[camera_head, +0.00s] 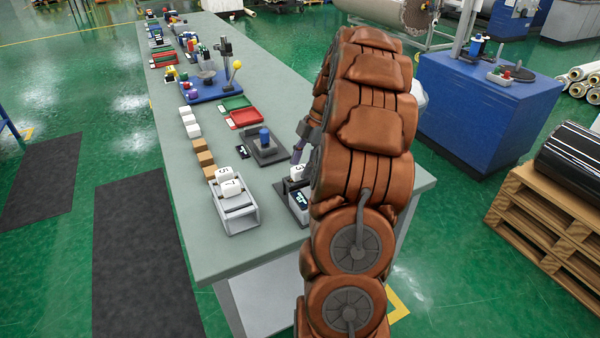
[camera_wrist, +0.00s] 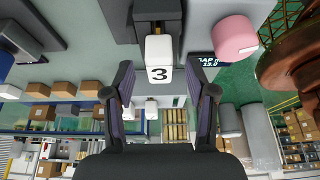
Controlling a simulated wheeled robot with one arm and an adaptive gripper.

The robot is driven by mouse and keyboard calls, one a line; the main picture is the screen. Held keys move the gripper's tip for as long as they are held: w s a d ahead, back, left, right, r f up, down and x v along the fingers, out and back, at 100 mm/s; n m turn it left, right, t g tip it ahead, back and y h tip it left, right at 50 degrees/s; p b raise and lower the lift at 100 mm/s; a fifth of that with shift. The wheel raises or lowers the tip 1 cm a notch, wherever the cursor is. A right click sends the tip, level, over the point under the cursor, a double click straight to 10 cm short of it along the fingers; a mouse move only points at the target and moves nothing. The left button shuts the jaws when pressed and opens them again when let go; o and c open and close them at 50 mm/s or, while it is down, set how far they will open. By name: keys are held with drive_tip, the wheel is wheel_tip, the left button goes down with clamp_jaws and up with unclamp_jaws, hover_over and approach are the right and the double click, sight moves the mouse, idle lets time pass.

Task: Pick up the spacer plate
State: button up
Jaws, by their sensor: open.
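No label names the spacer plate. A white block marked 3 (camera_wrist: 159,58) fits best and is upright at a dark grey device (camera_wrist: 150,15) in the wrist view. My gripper (camera_wrist: 160,72) is open, with one fingertip on either side of this block and space visible between. In the head view the block marked 3 (camera_head: 297,173) sits at the dark device with a small display (camera_head: 300,200). My arm hides part of it and most of my gripper. White blocks marked 5 (camera_head: 224,173) and 1 (camera_head: 231,187) stand in a light grey holder (camera_head: 240,219).
A pink cylinder (camera_wrist: 236,36) is right of the block in the wrist view. A dark tray with a blue cylinder (camera_head: 265,137), brown blocks (camera_head: 204,158), white blocks (camera_head: 190,122) and a red tray (camera_head: 245,116) are farther along the grey table (camera_head: 185,205). Its left edge strip is clear.

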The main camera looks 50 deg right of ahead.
drive_tip(key=shift+x, duration=0.8)
clamp_jaws()
